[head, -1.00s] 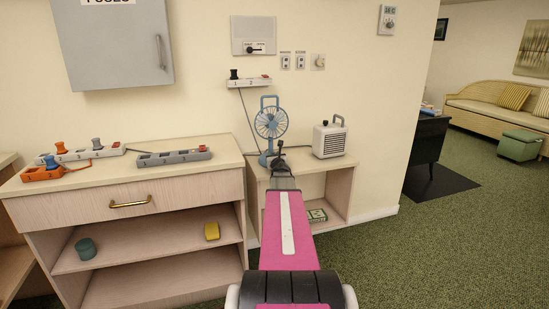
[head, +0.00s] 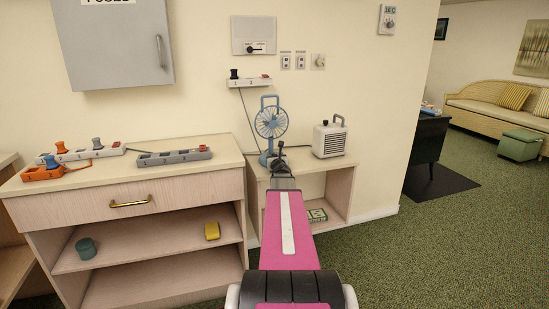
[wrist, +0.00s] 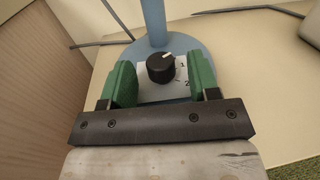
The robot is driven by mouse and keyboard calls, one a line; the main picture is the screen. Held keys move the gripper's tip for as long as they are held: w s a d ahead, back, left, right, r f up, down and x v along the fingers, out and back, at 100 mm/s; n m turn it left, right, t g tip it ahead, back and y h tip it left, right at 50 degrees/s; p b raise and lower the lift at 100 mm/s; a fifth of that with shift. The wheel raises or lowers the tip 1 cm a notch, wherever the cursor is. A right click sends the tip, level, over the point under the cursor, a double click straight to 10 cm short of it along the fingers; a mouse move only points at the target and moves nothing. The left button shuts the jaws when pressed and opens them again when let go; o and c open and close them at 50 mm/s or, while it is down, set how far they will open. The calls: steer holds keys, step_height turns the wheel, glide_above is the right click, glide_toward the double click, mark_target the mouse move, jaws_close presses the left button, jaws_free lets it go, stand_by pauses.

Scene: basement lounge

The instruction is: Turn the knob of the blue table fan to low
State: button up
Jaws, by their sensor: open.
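The blue table fan (head: 271,124) stands upright on the low shelf unit against the wall. In the wrist view its round blue base (wrist: 190,50) carries a light dial plate and a black knob (wrist: 160,68) with a white pointer mark. The figures 1 and 2 show on the plate to the right of the knob. The pointer aims up and slightly right, away from both figures. My gripper (wrist: 162,82) is open, its green fingers on either side of the knob with gaps between. In the head view my gripper (head: 279,158) covers part of the fan's base.
A white heater (head: 330,138) stands right of the fan on the low shelf unit (head: 345,192). A taller cabinet (head: 180,184) with power strips on top is close on the left. A cord runs behind the fan to a wall power strip (head: 250,82).

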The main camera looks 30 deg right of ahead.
steer(key=v, duration=0.9)
steer(key=shift+s+a, duration=0.2)
steer(key=shift+s, duration=0.1)
